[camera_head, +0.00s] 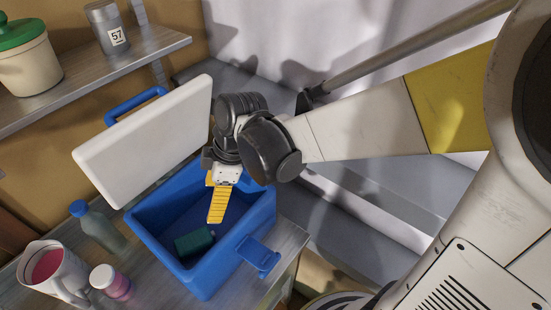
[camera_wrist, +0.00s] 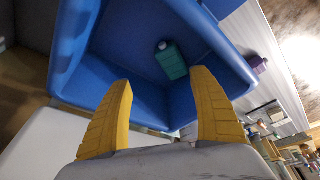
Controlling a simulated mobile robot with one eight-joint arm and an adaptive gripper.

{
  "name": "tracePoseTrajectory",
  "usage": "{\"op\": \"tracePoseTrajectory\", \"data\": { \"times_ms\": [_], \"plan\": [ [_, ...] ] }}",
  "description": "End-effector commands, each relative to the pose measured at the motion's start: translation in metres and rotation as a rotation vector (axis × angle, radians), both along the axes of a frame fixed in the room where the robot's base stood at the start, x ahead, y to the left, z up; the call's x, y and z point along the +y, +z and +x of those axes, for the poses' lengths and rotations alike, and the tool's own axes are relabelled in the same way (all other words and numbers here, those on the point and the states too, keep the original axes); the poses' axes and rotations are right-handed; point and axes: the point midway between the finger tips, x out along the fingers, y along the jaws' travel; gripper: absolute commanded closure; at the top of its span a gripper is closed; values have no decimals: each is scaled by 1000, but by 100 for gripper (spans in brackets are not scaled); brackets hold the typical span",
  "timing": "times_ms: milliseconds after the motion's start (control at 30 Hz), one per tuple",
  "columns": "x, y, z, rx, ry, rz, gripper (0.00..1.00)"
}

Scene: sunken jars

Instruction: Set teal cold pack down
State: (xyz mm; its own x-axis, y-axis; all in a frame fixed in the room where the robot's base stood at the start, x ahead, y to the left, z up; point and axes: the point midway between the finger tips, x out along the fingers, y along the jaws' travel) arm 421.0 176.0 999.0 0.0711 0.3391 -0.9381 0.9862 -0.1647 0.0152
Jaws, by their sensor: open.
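The teal cold pack (camera_head: 194,242) lies on the floor of the open blue cooler (camera_head: 150,240), near its front wall. In the wrist view the teal cold pack (camera_wrist: 172,62) also shows inside the blue cooler (camera_wrist: 75,75), beyond my fingertips and apart from them. My gripper (camera_head: 217,215) is over the cooler's opening, pointing down. In the wrist view its yellow fingers (camera_wrist: 163,80) are spread apart with nothing between them, so it is open and empty.
The cooler's white lid (camera_head: 145,145) stands open at the back left. A bottle with a blue cap (camera_head: 97,228), a white jug (camera_head: 52,270) and a small jar (camera_head: 110,281) stand left of the cooler. A shelf (camera_head: 100,75) above holds a green-lidded pot (camera_head: 27,60) and a grey can (camera_head: 107,27).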

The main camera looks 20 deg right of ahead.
Motion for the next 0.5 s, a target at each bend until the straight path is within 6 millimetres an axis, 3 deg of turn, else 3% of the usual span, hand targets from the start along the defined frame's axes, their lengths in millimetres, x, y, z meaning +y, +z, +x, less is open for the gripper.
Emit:
{"op": "tracePoseTrajectory", "data": {
  "times_ms": [100,300,500],
  "plan": [
    [-46,32,-9,-32,-338,-13,29],
    [-119,70,-31,-115,-909,43,29],
    [-163,86,-52,-188,-1277,150,29]
  ]
}}
